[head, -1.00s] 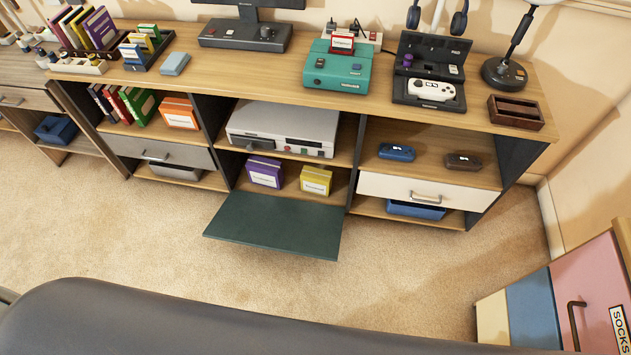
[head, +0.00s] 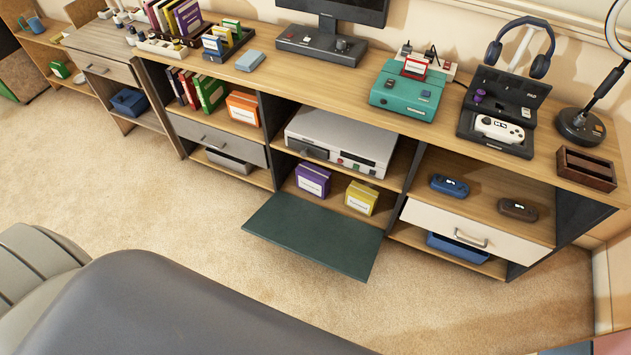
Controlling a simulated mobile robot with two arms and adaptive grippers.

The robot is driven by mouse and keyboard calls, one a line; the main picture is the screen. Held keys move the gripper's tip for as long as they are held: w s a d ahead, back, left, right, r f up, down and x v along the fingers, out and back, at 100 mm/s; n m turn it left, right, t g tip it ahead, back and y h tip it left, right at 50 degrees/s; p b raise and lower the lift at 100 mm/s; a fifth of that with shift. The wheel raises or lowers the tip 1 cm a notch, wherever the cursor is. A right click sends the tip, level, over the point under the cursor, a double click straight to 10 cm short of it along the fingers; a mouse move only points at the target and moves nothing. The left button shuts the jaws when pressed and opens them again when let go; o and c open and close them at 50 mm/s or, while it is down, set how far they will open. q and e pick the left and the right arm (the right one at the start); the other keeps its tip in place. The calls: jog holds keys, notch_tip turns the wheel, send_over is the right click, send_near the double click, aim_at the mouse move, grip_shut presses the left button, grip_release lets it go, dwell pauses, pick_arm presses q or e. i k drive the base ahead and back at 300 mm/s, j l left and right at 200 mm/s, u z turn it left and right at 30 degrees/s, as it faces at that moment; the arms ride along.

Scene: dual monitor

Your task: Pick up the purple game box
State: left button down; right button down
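The purple game box (head: 312,180) stands in the lower middle compartment of the long wooden cabinet, with a white label facing out. A yellow game box (head: 361,197) stands to its right in the same compartment. The dark green flap door (head: 314,235) of this compartment is folded down and open in front of them. Neither of my grippers is in the head view.
A grey game console (head: 342,140) sits on the shelf above the purple box. A cream drawer (head: 450,224) is to the right and a grey drawer (head: 217,138) to the left. The carpet (head: 150,215) before the cabinet is clear.

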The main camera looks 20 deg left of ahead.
aim_at(317, 180)
jog(key=u, duration=0.8)
